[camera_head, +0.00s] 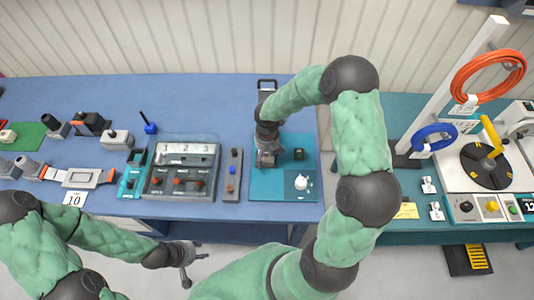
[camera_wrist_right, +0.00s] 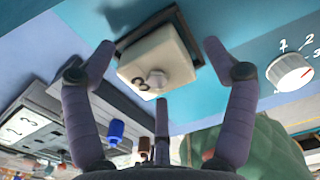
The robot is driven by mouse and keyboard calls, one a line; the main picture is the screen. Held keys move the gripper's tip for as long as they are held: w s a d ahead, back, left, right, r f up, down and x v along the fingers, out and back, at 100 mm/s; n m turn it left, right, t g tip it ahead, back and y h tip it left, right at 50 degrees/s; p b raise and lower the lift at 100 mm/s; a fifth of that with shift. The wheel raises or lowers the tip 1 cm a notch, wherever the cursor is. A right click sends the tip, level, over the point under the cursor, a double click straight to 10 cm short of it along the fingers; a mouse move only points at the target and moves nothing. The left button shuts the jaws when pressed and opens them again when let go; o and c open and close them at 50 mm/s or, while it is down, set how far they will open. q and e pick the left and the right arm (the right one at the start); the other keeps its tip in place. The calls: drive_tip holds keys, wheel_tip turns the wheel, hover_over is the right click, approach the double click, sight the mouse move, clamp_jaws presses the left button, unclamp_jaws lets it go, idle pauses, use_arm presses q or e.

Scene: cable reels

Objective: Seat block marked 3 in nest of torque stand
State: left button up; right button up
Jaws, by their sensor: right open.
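The cream block marked 3 (camera_wrist_right: 155,62), with a round knob on its face, sits at a dark square frame (camera_wrist_right: 127,42) on the teal torque stand (camera_head: 262,193). The frame looks like the nest; I cannot tell if the block is fully down in it. My right gripper (camera_wrist_right: 160,60) is open, its fingers spread around the block with gaps visible. In the head view my right gripper (camera_head: 267,158) is over the stand's left part and hides the block. My left gripper (camera_head: 187,279) hangs low in front of the bench; its fingers are too unclear to read.
A white dial (camera_head: 301,183) marked 1, 2, 3 is right of the block; it also shows in the wrist view (camera_wrist_right: 290,72). A grey tray with numbered places (camera_head: 183,172) and a narrow strip with coloured knobs (camera_head: 232,175) stand left. Reels of cable (camera_head: 487,76) are at right.

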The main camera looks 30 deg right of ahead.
sight(267, 155)
wheel_tip(267, 155, up, 12)
idle(0.5)
idle(0.4)
